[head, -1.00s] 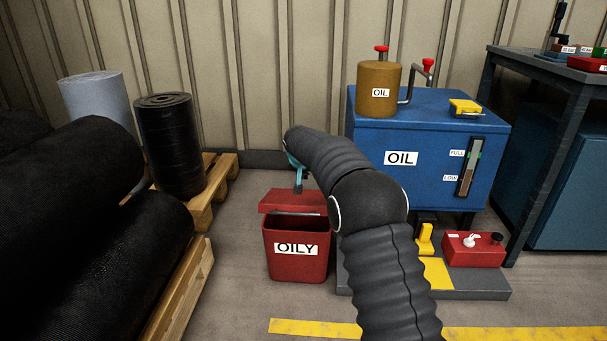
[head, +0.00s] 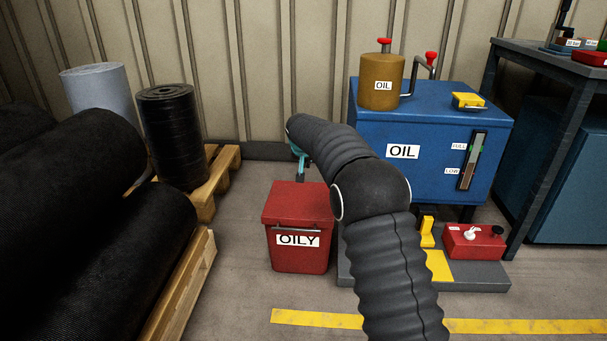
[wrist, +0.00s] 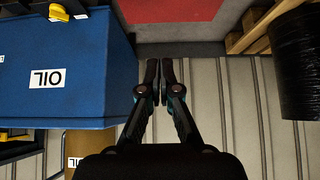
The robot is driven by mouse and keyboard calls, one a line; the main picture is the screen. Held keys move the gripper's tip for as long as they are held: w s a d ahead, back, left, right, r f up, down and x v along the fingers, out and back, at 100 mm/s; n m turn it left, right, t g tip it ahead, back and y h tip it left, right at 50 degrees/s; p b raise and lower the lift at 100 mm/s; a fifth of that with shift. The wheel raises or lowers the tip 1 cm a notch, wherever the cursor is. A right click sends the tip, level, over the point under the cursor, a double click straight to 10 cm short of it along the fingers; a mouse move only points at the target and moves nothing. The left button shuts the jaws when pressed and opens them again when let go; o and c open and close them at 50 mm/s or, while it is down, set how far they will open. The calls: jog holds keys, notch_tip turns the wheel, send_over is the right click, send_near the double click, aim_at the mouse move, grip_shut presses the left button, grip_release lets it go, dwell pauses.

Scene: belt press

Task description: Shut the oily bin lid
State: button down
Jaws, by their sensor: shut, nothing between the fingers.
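The red oily bin (head: 299,255) stands on the floor at the centre of the head view, with a white OILY label on its front. Its red lid (head: 297,204) lies flat across the top, and no opening shows. In the wrist view the lid (wrist: 168,8) is a red patch at the top edge. My gripper (head: 300,178) is above the back of the lid, pointing down; whether it touches the lid cannot be told. In the wrist view my gripper (wrist: 160,75) has its fingers together with nothing between them, its tips just short of the red patch.
A blue oil tank (head: 430,150) stands right of the bin, with a brown oil can (head: 381,82) on top. A grey base with a red box (head: 474,242) is below it. Black rolls (head: 90,225) and pallets (head: 190,285) are at left. The floor in front is clear.

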jog(key=s+f+b, duration=0.1)
jog(key=s, duration=0.8)
jog(key=shift+s, duration=0.2)
jog(key=shift+f, duration=0.1)
